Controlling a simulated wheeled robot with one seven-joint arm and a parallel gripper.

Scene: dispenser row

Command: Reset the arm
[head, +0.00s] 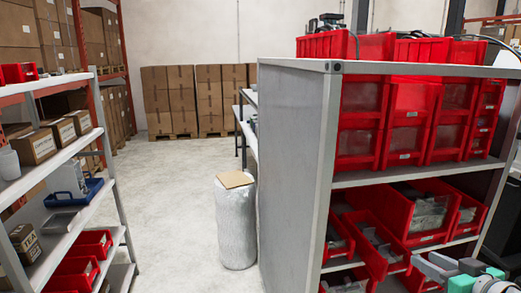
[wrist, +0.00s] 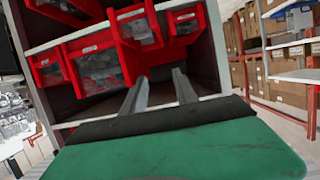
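My gripper (wrist: 160,76) shows in the wrist view with its two grey fingers apart and nothing between them. The fingers point toward a shelf unit (wrist: 218,50) with red bins (wrist: 131,65). I cannot tell whether the fingertips touch the shelf. In the head view my gripper (head: 432,265) is at the lower right, in front of the lower red bins (head: 418,212). Part of my teal and white arm shows beside it and is cut off by the picture edge.
The grey shelf unit (head: 295,160) fills the right side of the head view. A wrapped roll (head: 236,225) with cardboard on top stands left of it. Shelves with boxes (head: 36,146) line the left. Clear floor (head: 165,210) lies between. Stacked cartons (head: 183,100) stand at the back.

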